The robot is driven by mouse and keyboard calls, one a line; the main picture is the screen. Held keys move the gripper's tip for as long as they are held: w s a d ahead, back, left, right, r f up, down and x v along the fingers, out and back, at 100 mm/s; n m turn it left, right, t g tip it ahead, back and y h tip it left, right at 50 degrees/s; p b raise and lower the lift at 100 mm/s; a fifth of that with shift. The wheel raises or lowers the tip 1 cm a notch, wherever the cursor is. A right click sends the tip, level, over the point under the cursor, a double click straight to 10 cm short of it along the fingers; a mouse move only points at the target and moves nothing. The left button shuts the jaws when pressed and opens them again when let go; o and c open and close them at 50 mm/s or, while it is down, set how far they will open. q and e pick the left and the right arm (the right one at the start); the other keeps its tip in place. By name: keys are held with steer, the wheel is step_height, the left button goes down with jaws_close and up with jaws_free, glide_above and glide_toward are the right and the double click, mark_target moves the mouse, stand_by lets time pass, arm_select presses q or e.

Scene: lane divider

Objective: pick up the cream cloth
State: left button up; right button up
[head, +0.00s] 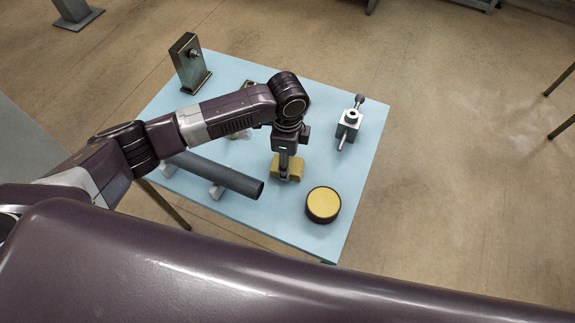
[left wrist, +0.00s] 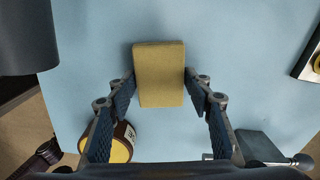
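A tan-yellow block-shaped thing (head: 293,168) lies on the blue table under my left gripper (head: 286,172). In the left wrist view this tan block (left wrist: 159,75) stands between the two fingertips of my left gripper (left wrist: 160,82). One finger is at each side, close to its edges; I cannot tell whether they press on it. It looks like a firm block, and I cannot tell whether it is cloth. A small pale cream patch (head: 239,134) shows behind my left arm, mostly hidden; it may be the cream cloth. My right gripper is not in view.
On the blue table (head: 345,205) are a dark grey tube (head: 225,175) on supports, a round yellow-topped tin (head: 323,205), a metal fixture with a knob (head: 349,120) and an upright metal bracket (head: 190,62).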

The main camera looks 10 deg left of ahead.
arm_select(q)
steer(key=c, duration=0.4)
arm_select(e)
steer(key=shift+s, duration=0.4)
arm_select(q)
steer(key=shift+r, duration=0.1)
steer(key=shift+r+b, duration=0.75)
steer(key=shift+r, duration=9.2)
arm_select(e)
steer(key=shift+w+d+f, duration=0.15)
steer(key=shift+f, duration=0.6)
arm_select(q)
steer(key=o, duration=0.6)
steer(key=c, duration=0.5)
steer(key=shift+s+f, duration=0.1)
